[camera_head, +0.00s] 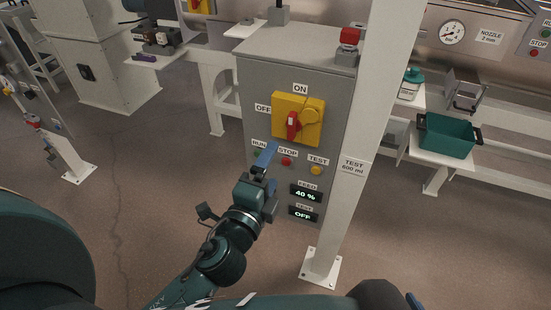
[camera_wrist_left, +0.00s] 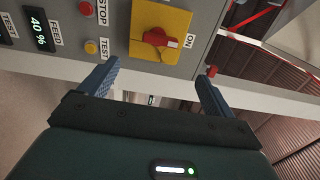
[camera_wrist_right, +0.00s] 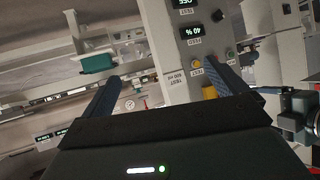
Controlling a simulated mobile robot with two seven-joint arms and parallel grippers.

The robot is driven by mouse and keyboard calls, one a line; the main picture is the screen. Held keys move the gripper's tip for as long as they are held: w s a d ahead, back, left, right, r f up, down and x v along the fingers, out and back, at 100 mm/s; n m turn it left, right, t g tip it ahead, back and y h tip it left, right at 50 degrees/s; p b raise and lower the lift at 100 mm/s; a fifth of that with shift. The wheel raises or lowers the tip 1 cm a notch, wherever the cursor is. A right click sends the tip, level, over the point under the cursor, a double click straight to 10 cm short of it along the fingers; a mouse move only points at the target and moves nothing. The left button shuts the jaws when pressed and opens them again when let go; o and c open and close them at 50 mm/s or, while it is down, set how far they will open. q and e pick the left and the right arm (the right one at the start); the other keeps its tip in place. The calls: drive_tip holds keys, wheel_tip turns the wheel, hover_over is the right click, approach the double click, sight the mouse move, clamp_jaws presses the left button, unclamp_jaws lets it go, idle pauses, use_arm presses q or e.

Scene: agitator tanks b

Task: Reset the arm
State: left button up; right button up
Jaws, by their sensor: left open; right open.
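My left gripper (camera_head: 266,165) is in front of the grey control box (camera_head: 338,95), below the yellow switch plate (camera_head: 315,105) with its red handle (camera_head: 292,125). In the left wrist view its two blue fingers (camera_wrist_left: 158,75) are apart, with nothing between them; the red handle (camera_wrist_left: 157,38) is beyond. My right gripper (camera_wrist_right: 165,90) shows in the right wrist view, its fingers apart and empty. The box's displays read 40 % (camera_head: 306,193) and OFF (camera_head: 302,213). The red stop button (camera_head: 286,161) and yellow test button (camera_head: 316,170) show; the left fingers partly cover the RUN area.
A white post (camera_head: 376,100) stands right of the box. A red emergency button (camera_head: 350,36) sits on top of the box. A teal bin (camera_head: 446,136) and a white bottle with a teal cap (camera_head: 411,84) are on shelves at the right. Open floor (camera_head: 170,170) lies left of the box.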

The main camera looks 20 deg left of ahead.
use_arm(q)
drive_tip(key=s+d+f+n+g+h+p, duration=0.1)
drive_tip(key=s+f+n+g+p, duration=0.4)
drive_tip(key=s+f+n, duration=0.7)
wheel_tip(320, 180, down, 2)
drive_tip(key=n+g+h, duration=0.1)
drive_tip(key=n+g, duration=0.1)
drive_tip(key=n, duration=0.1)
drive_tip(key=shift+s+n+h, duration=0.2)
drive_tip(key=shift+n+h, duration=0.1)
drive_tip(key=shift+h, duration=0.1)
use_arm(e)
drive_tip(key=shift+s+d+r+h, duration=0.25)
drive_tip(key=shift+d+r+h, duration=0.25)
drive_tip(key=shift+d+r, duration=0.25)
drive_tip(key=shift+r, duration=0.1)
